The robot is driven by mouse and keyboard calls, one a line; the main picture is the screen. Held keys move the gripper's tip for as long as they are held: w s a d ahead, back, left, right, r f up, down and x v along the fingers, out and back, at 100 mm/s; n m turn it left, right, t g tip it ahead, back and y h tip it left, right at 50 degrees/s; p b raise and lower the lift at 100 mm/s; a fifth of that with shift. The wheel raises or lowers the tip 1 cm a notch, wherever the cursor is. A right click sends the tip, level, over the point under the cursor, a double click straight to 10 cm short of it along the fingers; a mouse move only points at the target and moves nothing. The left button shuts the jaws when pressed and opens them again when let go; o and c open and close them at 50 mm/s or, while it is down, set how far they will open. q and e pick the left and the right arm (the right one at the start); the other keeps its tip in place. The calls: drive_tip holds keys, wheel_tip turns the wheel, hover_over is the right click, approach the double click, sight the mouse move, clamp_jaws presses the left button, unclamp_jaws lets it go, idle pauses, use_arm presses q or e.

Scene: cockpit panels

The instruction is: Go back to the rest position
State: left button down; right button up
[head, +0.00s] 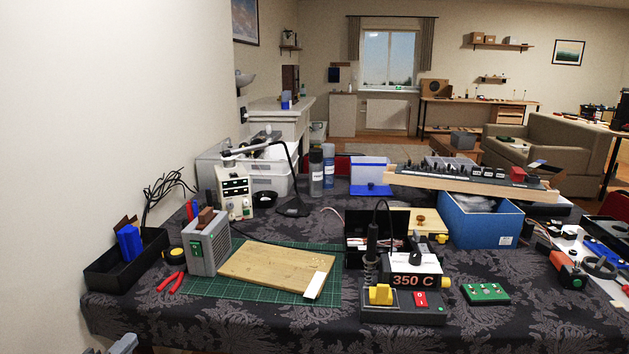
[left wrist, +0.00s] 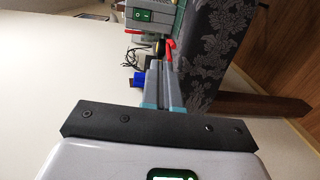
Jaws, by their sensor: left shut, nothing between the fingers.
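My left gripper (head: 126,342) shows only as a small grey tip at the bottom left edge of the head view, in front of and below the table's near left corner. In the left wrist view my left gripper (left wrist: 161,68) has its two grey fingers together with nothing between them. It is apart from the table (head: 240,325) and from everything on it. My right gripper is in neither view. The rest of my left arm is hidden below the head view.
Near the table's left edge are a black tray (head: 105,272) with blue parts, red-handled pliers (head: 172,281) and a grey switch box (head: 208,245). A wooden board (head: 275,265) lies on a green mat (head: 190,286). A soldering station (head: 405,305) stands at the front. A wall (head: 60,150) is on the left.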

use_arm(q)
drive_tip(key=s+d+f+m+g+h, duration=0.1)
drive_tip(key=s+d+f+g+h, duration=0.15)
drive_tip(key=d+f, duration=0.75)
drive_tip(key=s+d+f+m+g+h, duration=0.15)
drive_tip(key=d+f+g, duration=0.25)
drive_tip(key=d+f, duration=0.6)
drive_tip(key=s+d+f+m+g+y, duration=0.1)
drive_tip(key=s+d+f+m+g, duration=0.2)
drive_tip(key=s, duration=0.5)
drive_tip(key=s+d+f+m+g, duration=0.2)
drive_tip(key=s+f+m+g, duration=0.2)
drive_tip(key=s, duration=0.4)
drive_tip(key=s+d+f+m+g+y, duration=0.1)
drive_tip(key=s+d+f+m+g, duration=0.2)
drive_tip(key=s, duration=0.5)
wheel_tip(320, 180, up, 13)
drive_tip(key=m+p, duration=0.2)
drive_tip(key=p, duration=1.1)
drive_tip(key=shift+a, duration=0.4)
drive_tip(key=shift+f, duration=0.1)
